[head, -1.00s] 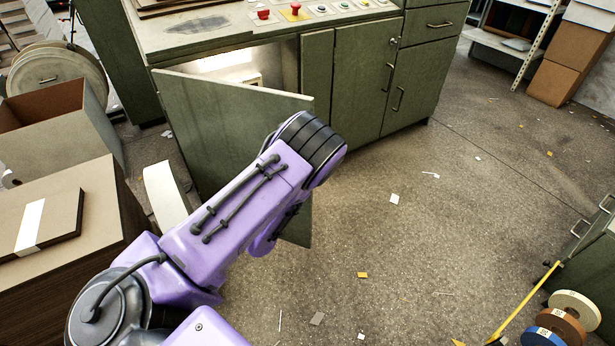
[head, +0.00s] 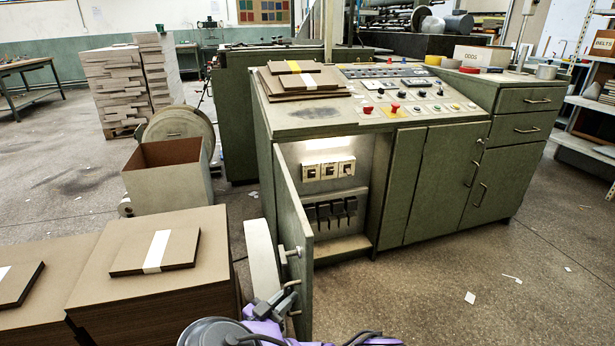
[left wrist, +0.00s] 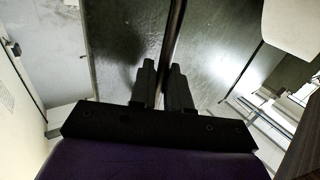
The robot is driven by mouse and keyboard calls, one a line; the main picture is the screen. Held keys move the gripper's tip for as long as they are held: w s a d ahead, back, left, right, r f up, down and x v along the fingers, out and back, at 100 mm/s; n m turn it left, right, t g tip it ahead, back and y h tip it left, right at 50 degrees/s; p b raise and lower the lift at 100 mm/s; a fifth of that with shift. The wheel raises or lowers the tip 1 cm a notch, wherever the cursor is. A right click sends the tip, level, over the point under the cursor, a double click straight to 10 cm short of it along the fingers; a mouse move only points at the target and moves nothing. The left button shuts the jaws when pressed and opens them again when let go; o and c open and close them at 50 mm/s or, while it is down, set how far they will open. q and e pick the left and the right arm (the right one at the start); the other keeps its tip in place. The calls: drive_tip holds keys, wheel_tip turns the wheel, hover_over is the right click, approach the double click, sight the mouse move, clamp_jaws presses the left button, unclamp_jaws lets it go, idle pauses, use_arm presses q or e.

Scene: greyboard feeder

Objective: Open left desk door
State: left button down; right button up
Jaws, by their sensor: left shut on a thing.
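The left desk door (head: 293,215) is a green panel on the left front of the green desk (head: 390,190). It stands wide open, its free edge toward me. The cabinet behind it shows lit switches (head: 328,168) and a row of black breakers (head: 330,212). My left gripper (head: 288,290) is low at the door's outer face, by the handle. In the left wrist view the two dark fingers (left wrist: 164,85) are shut around the thin handle bar (left wrist: 177,30). My right gripper is out of view.
Stacked brown board (head: 150,290) stands close left of the door and my arm. A pale curved thing (head: 262,265) stands between them. An open box (head: 170,175) is farther back. The floor to the right (head: 430,285) is clear except for paper scraps.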

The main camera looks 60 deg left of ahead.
use_arm(q)
drive_tip(key=shift+s+a+r+m+t+h, duration=0.2)
drive_tip(key=shift+s+a, duration=0.15)
drive_tip(key=shift+s, duration=0.25)
drive_tip(key=shift+s+a+r+m+t+h, duration=0.1)
drive_tip(key=shift+s+a+m+h, duration=0.1)
drive_tip(key=shift+s+a, duration=0.25)
drive_tip(key=shift+s, duration=0.1)
drive_tip(key=c, duration=1.3)
unclamp_jaws()
drive_tip(key=shift+f, duration=0.1)
drive_tip(key=p+v, duration=0.4)
drive_tip(key=v, duration=0.6)
drive_tip(key=shift+s+d+p, duration=0.1)
drive_tip(key=shift+s+p, duration=0.1)
drive_tip(key=shift+p, duration=0.15)
